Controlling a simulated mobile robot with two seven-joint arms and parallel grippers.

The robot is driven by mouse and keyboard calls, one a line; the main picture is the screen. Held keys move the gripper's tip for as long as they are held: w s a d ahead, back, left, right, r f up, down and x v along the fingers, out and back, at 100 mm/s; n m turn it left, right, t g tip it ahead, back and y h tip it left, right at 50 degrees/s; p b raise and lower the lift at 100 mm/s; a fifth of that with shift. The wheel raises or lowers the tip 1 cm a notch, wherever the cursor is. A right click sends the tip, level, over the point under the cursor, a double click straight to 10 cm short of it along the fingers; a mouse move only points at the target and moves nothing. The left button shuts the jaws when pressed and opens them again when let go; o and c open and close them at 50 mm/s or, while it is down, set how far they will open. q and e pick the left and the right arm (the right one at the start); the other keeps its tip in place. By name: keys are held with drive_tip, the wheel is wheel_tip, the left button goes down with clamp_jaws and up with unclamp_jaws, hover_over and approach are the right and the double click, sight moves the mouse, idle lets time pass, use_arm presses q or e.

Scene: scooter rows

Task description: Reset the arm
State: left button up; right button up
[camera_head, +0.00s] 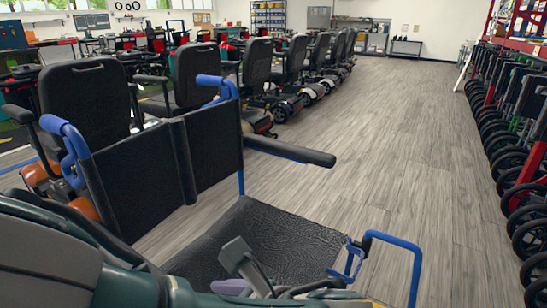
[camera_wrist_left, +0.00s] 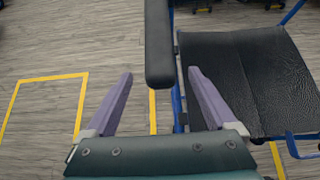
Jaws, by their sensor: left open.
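My left arm (camera_head: 60,265) crosses the bottom left of the head view, in front of a wheelchair. My left gripper shows in the left wrist view (camera_wrist_left: 161,73) with two purple fingers spread wide. A black armrest (camera_wrist_left: 158,45) of the wheelchair appears between the fingers. I cannot tell its depth relative to the fingertips, and neither finger visibly grips it. In the head view the wheelchair has a black seat (camera_head: 265,237), a black backrest (camera_head: 140,180) and blue tubes. My arm hides its near lower side. My right gripper is not in view.
A row of black-seated mobility scooters (camera_head: 195,72) runs back on the left. Folded wheeled frames (camera_head: 510,130) line the right side. The wood-look floor (camera_head: 400,150) between is clear. Yellow floor lines (camera_wrist_left: 82,105) show in the wrist view.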

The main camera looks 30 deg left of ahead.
use_arm(q)
drive_tip(key=shift+v, duration=1.3)
